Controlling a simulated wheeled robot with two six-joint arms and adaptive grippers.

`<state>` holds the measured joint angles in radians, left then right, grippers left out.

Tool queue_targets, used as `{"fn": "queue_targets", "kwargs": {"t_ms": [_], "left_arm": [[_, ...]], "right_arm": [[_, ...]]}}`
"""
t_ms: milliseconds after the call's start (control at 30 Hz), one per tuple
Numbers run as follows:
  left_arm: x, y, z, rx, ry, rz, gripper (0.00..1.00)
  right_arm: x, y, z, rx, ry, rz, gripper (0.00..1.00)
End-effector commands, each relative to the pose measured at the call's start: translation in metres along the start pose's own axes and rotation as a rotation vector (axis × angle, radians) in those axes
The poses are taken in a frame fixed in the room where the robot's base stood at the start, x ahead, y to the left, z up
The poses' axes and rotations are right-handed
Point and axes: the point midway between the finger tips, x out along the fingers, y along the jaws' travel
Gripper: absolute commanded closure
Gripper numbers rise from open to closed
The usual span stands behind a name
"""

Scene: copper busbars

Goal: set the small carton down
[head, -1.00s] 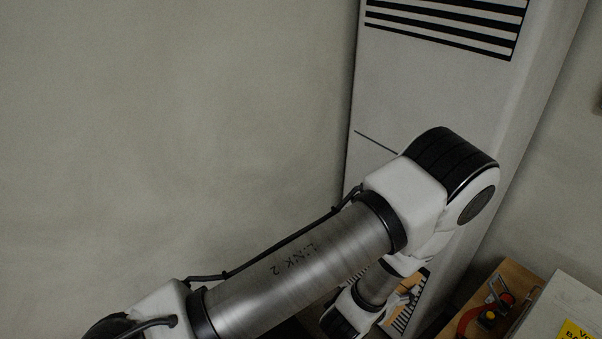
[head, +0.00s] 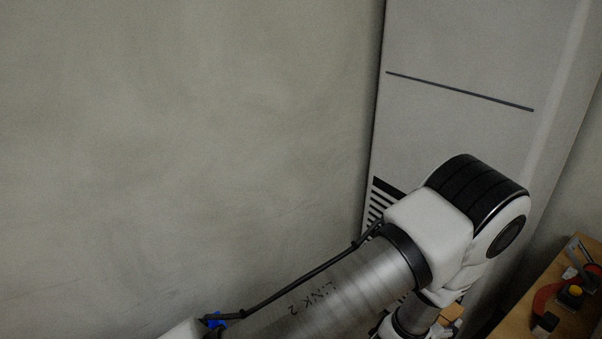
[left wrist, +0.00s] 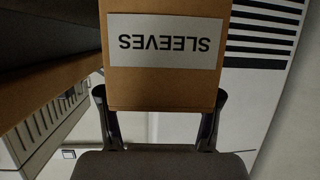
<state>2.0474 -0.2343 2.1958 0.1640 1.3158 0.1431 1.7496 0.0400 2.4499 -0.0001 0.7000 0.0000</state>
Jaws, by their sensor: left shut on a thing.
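The small carton (left wrist: 165,65) is brown cardboard with a white label reading SLEEVES, upside down in the left wrist view. My left gripper (left wrist: 160,98) is shut on it, with one dark finger at each side of the carton. The carton's top edge in that view is cut off, and what lies under it is hidden. In the head view my left arm covers most of the gripper area; a small tan patch beside the wrist may be the carton. My right gripper is in neither view.
A tall pale cabinet (head: 455,60) with dark vent slots stands behind my left arm. In the left wrist view, a brown edge (left wrist: 60,80) runs left of the carton.

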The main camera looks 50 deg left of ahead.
Motion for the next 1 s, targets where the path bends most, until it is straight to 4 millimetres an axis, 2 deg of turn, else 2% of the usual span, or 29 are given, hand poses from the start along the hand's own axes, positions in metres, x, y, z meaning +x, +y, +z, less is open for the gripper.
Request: {"fn": "queue_targets", "kwargs": {"t_ms": [33, 100, 167, 267, 300, 367, 433, 500, 600, 700, 800, 867, 1000], "left_arm": [[0.019, -0.001, 0.04, -0.004, -0.001, -0.012, 0.83], [0.034, -0.004, 0.071, -0.017, -0.004, -0.045, 0.83], [0.045, -0.009, 0.102, -0.034, -0.006, -0.091, 0.83], [0.054, -0.02, 0.16, -0.075, -0.008, -0.195, 0.83], [0.053, -0.025, 0.185, -0.095, -0.01, -0.242, 0.83], [0.047, -0.032, 0.22, -0.125, -0.009, -0.314, 0.83], [0.031, -0.041, 0.26, -0.16, -0.008, -0.397, 0.83], [0.007, -0.049, 0.296, -0.193, -0.007, -0.476, 0.83], [-0.027, -0.057, 0.334, -0.229, -0.004, -0.564, 0.83], [-0.05, -0.061, 0.358, -0.252, -0.001, -0.615, 0.83], [-0.059, -0.066, 0.369, -0.261, 0.003, -0.638, 0.83], [-0.056, -0.073, 0.371, -0.263, 0.004, -0.643, 0.83], [-0.039, -0.102, 0.37, -0.263, 0.005, -0.646, 0.83]], "right_arm": [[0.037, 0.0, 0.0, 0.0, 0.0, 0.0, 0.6], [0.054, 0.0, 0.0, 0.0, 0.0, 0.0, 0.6], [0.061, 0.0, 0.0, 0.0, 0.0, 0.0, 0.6], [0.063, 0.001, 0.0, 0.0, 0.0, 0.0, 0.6], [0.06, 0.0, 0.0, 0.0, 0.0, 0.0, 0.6], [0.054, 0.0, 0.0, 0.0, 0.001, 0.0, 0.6], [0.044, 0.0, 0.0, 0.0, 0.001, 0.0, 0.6], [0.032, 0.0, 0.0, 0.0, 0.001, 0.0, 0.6], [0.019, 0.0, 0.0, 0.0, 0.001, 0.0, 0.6], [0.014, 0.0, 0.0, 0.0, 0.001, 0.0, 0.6], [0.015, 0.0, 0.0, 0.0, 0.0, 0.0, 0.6], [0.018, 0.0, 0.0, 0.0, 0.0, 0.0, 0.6], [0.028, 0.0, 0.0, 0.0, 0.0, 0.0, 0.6]]}}
